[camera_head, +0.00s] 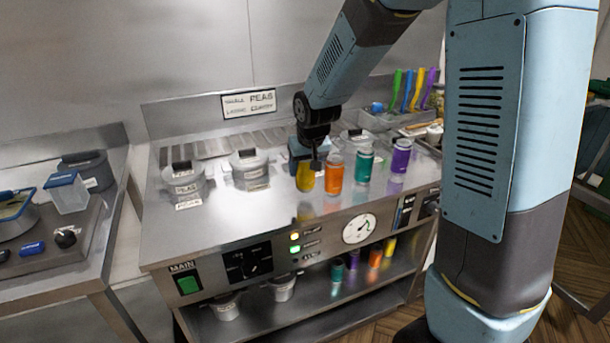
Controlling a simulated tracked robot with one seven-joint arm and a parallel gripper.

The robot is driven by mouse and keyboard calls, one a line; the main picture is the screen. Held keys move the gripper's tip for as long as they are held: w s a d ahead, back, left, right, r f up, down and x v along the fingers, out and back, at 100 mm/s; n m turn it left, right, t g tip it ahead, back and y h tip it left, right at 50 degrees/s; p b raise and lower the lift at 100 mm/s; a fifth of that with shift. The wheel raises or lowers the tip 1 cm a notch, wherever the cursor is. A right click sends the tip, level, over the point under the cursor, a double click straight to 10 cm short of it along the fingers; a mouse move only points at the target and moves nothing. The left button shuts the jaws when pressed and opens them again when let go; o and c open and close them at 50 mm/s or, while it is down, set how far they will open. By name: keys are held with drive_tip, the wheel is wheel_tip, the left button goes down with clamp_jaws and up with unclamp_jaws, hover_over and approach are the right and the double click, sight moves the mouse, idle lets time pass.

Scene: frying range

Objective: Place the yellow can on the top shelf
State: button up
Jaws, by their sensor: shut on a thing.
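The yellow can (305,178) is at the front of the steel range top (232,218), at the left end of a row with an orange can (334,175), a teal can (364,165) and a purple can (400,158). My gripper (307,163) is above and around its upper part and shut on it, hiding its top. The can looks upright, close beside the orange can. I cannot tell whether its base rests on the surface. Below is a lower shelf (315,318) with another teal can, a purple, an orange and a yellow one (389,245).
Lidded pots (250,168) stand left and behind on the range top. A rack of coloured-handled tools (410,90) stands back right. The front panel carries a dial (359,229) and switches. A side counter (60,250) is at left. The front left range top is clear.

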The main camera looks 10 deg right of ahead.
sight(305, 175)
drive_tip(key=shift+f, duration=1.4)
drive_tip(key=o, duration=1)
drive_tip(key=shift+f, duration=0.15)
drive_tip(key=shift+c, duration=0.2)
drive_tip(key=v, duration=1.2)
drive_tip(key=shift+r, duration=0.2)
